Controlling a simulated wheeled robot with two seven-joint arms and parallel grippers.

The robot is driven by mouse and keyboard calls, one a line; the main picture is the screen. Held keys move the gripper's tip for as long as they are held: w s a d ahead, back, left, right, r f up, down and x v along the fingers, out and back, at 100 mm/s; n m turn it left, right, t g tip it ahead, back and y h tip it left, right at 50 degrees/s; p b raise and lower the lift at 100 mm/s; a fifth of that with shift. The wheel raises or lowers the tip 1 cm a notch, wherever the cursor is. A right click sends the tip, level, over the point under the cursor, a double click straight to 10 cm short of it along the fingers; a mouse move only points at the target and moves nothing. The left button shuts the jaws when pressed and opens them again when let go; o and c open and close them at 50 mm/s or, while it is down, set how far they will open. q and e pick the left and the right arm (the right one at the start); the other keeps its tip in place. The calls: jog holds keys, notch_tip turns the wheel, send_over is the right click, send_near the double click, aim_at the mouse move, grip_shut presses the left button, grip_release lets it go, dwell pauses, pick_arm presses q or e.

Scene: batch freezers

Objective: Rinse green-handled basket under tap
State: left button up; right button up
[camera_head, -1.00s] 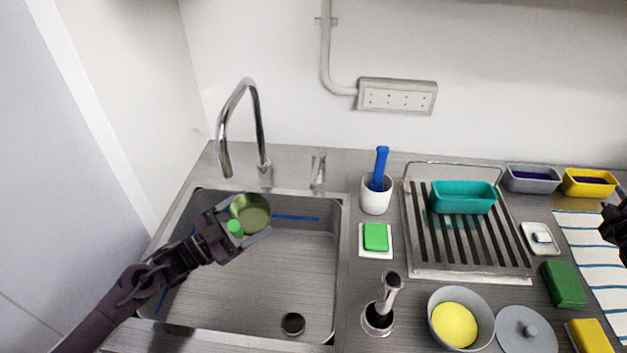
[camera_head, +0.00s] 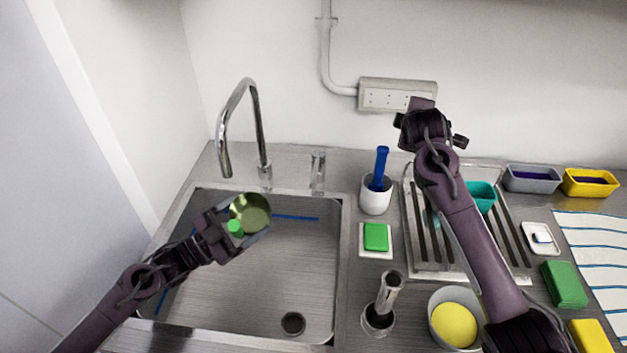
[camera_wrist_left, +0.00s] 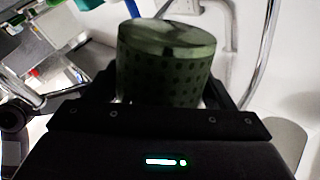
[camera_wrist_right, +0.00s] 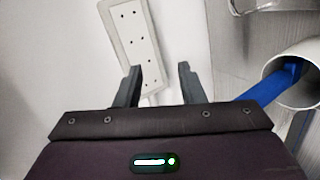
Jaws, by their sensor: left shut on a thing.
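The green-handled basket (camera_head: 251,210) is a round olive-green cup with a bright green piece (camera_head: 235,228) at its side. My left gripper (camera_head: 232,222) is shut on it, over the back left part of the sink. In the left wrist view the basket (camera_wrist_left: 165,72) is a dark green perforated cylinder between the fingers. The chrome tap (camera_head: 247,115) arches up behind the sink, its spout end above and left of the basket in the picture. My right gripper (camera_head: 422,108) is raised before the wall. In the right wrist view its fingers (camera_wrist_right: 159,84) are apart and empty.
The steel sink (camera_head: 230,290) is otherwise open, with a drain and blue strips. To its right stand a white cup (camera_head: 376,196) with a blue-handled tool, a green sponge (camera_head: 376,237), a grey bowl (camera_head: 440,300) and a drying rack (camera_head: 415,262), partly hidden by my right arm. A socket box (camera_head: 380,96) is on the wall.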

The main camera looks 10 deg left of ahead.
jog(key=s+a+r+n+y, duration=0.1)
jog(key=s+a+r+n, duration=0.2)
jog(key=a, duration=0.4)
jog(key=s+a+n, duration=0.3)
jog(key=a+n, duration=0.1)
jog(key=a, duration=0.2)
jog(key=n, duration=0.5)
send_over(314, 178)
jog(key=d, duration=0.2)
jog(key=s+a+f+n, duration=0.3)
jog(key=s+f+n, duration=0.1)
jog(key=s, duration=0.1)
jog(key=s+d+f+n+t, duration=0.1)
jog(key=s+f+n, duration=0.5)
jog(key=f, duration=0.1)
jog(key=x, duration=1.2)
jog(key=shift+d, duration=0.2)
grip_shut()
jog(key=shift+d+n, duration=0.1)
jog(key=shift+n, duration=0.2)
